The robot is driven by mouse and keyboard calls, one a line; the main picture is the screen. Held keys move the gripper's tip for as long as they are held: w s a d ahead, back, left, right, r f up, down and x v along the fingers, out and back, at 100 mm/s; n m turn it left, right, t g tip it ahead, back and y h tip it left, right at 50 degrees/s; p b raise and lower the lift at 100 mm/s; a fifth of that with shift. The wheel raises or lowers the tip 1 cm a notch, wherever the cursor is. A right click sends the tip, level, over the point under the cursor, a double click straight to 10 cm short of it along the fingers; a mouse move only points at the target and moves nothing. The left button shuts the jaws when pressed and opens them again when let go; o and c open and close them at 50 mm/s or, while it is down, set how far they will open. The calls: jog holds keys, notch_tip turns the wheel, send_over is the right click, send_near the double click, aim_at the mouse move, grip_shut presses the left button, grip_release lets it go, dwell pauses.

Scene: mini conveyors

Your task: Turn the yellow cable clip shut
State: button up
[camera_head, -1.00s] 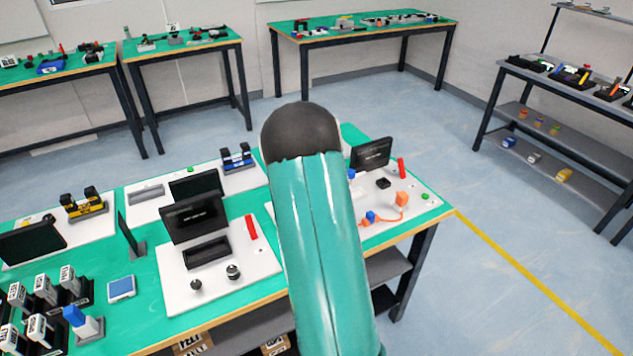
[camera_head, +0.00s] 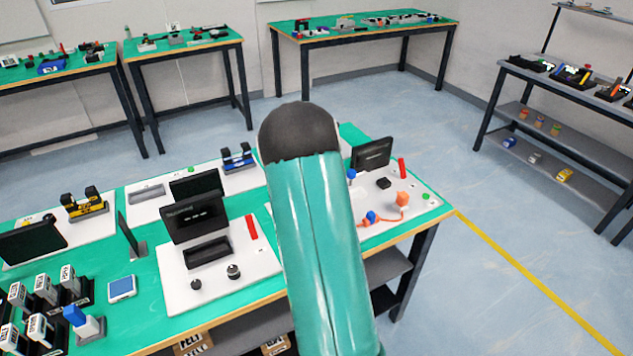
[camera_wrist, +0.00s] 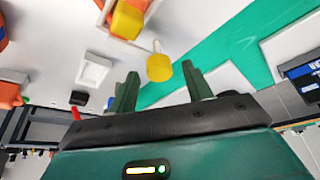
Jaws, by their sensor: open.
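In the wrist view my gripper (camera_wrist: 160,74) is open, with its two green fingers apart. A yellow rounded knob (camera_wrist: 159,68) on a short pale pin shows between the fingertips; no contact is visible. A yellow block (camera_wrist: 127,20) lies just above and left of it, at the top edge, against an orange part. These yellow parts look like the cable clip, but I cannot tell how they join. In the head view my arm hides the gripper and the clip.
The white board (camera_head: 422,208) at the table's right end holds an orange cable, orange blocks and a dark screen (camera_head: 371,154). In the wrist view, a white rectangular frame (camera_wrist: 92,70) and an orange part (camera_wrist: 9,96) lie left of the fingers. A blue device (camera_wrist: 303,75) is at right.

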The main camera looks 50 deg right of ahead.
jog(key=v, duration=1.3)
jog(key=shift+r, duration=0.25)
jog(key=shift+a, duration=0.15)
jog(key=s+a+r+n+t+y, duration=0.1)
jog(key=s+a+r+n, duration=0.15)
jog(key=a, duration=0.55)
jog(key=s+a+r+n+y, duration=0.1)
jog(key=a+r, duration=0.3)
jog(key=a, duration=0.3)
jog(key=s+a+r+n+t, duration=0.1)
jog(key=s+a+r+n, duration=0.15)
jog(key=a, duration=0.55)
jog(key=s+a+n+t+y, duration=0.1)
jog(key=s+a+n, duration=0.4)
jog(key=s+a, duration=0.9)
jog(key=a, duration=0.2)
jog(key=shift+s+a+r+y, duration=0.25)
jog(key=shift+s+r+y, duration=0.05)
jog(key=shift+s+r, duration=0.05)
